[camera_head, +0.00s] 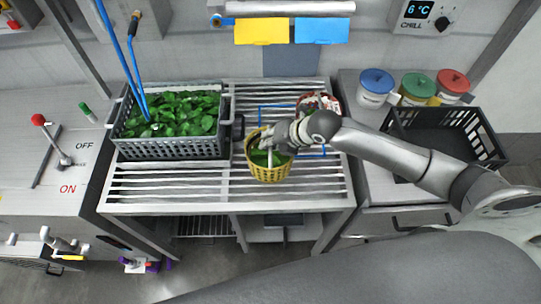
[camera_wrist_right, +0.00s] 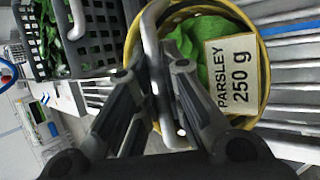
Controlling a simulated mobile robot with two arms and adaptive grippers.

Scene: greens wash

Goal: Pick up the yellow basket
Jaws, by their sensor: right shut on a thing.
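The yellow basket (camera_head: 268,174) stands on the slatted rack, right of the big grey crate, with green leaves inside. My right gripper (camera_head: 272,142) reaches in from the right over the basket and is shut on its pale upright handle. In the right wrist view, the handle (camera_wrist_right: 150,45) runs between the fingers of my right gripper (camera_wrist_right: 158,75). The yellow basket's rim (camera_wrist_right: 264,75) curves behind them, with a label reading PARSLEY 250 g. Whether the basket's bottom touches the slats is unclear. My left gripper is not in view.
A grey crate (camera_head: 170,150) full of greens stands left on the slatted rack (camera_head: 200,185). A red-rimmed basket (camera_head: 331,101) is just behind my right gripper. A black empty crate (camera_head: 440,117) and lidded jars (camera_head: 418,88) stand at right. The front slats are clear.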

